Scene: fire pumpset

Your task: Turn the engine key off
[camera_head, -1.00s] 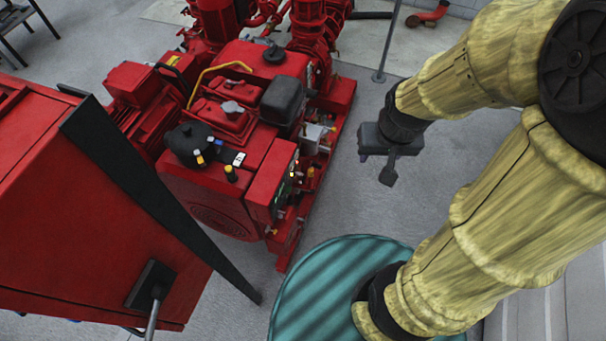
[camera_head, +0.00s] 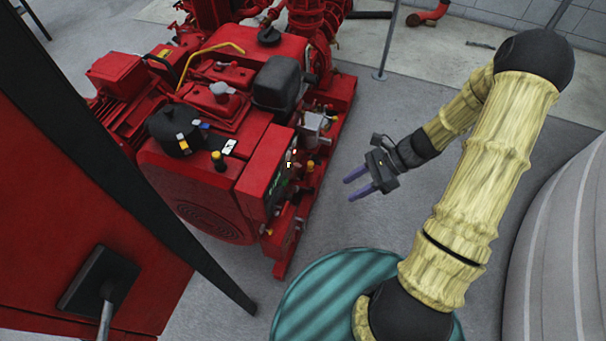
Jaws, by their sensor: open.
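The red engine pumpset (camera_head: 215,130) stands left of centre. Its control panel (camera_head: 281,176) is on the right-hand side of the red box and is seen at a steep slant. Small light spots show on it, but the engine key is too small to make out. My gripper (camera_head: 356,187) is to the right of the panel, with clear space between them. Its two purple fingers are apart, empty, and point left toward the panel side of the engine.
A red cabinet (camera_head: 60,235) with a black edge fills the left foreground. A large pale ribbed cylinder (camera_head: 560,250) stands at the right. A thin grey post (camera_head: 388,45) rises behind my gripper. Grey floor between engine and gripper is free.

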